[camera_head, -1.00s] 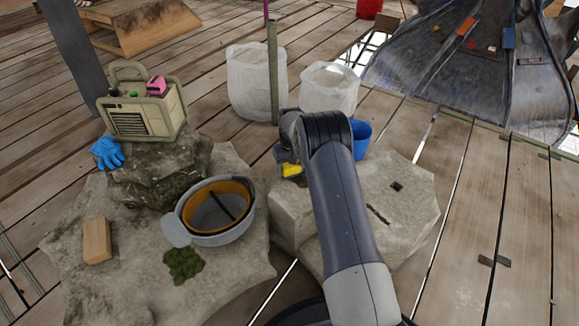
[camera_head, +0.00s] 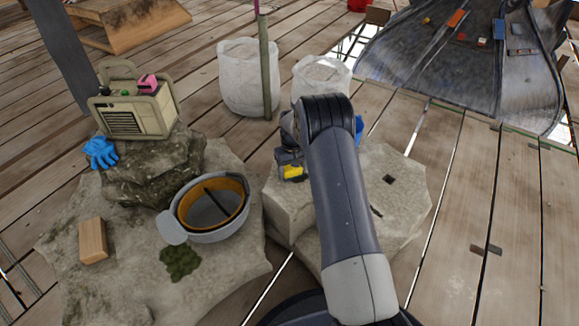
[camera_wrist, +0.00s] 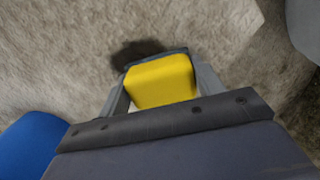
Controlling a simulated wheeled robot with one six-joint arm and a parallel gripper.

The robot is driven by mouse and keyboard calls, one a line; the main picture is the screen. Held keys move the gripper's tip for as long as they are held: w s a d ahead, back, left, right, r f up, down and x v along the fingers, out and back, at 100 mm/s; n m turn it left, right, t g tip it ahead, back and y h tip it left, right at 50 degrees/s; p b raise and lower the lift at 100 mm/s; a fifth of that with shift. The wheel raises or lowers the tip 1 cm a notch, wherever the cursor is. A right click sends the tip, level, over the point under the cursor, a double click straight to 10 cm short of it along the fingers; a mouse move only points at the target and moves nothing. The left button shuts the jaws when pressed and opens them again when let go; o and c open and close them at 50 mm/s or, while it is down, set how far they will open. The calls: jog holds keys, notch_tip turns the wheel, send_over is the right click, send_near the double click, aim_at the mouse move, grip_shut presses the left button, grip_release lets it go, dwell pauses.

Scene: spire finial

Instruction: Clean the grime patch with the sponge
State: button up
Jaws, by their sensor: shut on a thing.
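My gripper (camera_head: 291,168) is shut on the yellow sponge (camera_head: 293,173), at the left edge of the right-hand pale stone block (camera_head: 405,215). In the wrist view the sponge (camera_wrist: 162,82) sits between the two fingers, with a dark layer along its far edge. Stone surface lies beyond it; I cannot tell whether they touch. A dark spot (camera_wrist: 135,50) shows just beyond the sponge; it may be grime or shadow. A dark green patch (camera_head: 180,262) lies on the left stone slab, apart from my gripper; I cannot tell whether it is grime or moss.
A grey bowl with an orange inside (camera_head: 209,208) and a wooden block (camera_head: 93,240) sit on the left slab. A beige box (camera_head: 133,108) and blue glove (camera_head: 101,153) rest on the raised rock. A blue bucket (camera_head: 359,129) is mostly hidden behind my arm. White bags (camera_head: 247,78) stand behind.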

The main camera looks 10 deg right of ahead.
aim_at(301, 166)
jog(key=shift+s+d, duration=0.3)
jog(key=shift+s, duration=0.3)
jog(key=shift+s+d+p, duration=0.2)
jog(key=shift+s+d, duration=0.2)
jog(key=shift+s, duration=0.3)
jog(key=shift+s+d+p, duration=0.2)
jog(key=shift+s+d, duration=0.15)
jog(key=shift+s, duration=0.3)
jog(key=shift+w+d, duration=0.1)
jog(key=shift+d, duration=0.05)
jog(key=shift+w+d+f+b, duration=0.15)
jog(key=shift+w+d, duration=0.2)
jog(key=shift+d, duration=0.25)
jog(key=shift+w+d+r+b, duration=0.15)
jog(key=shift+w+d, duration=0.2)
jog(key=shift+d, duration=0.25)
jog(key=shift+w+a, duration=0.4)
jog(key=shift+w, duration=0.25)
jog(key=shift+w+a, duration=0.35)
jog(key=shift+w, duration=0.3)
jog(key=shift+w, duration=0.1)
jog(key=shift+w+a+b, duration=0.3)
jog(key=shift+w+a, duration=0.05)
jog(key=shift+w, duration=0.25)
jog(key=shift+w+a+b, duration=0.3)
jog(key=shift+w+a, duration=0.05)
jog(key=shift+w, duration=0.25)
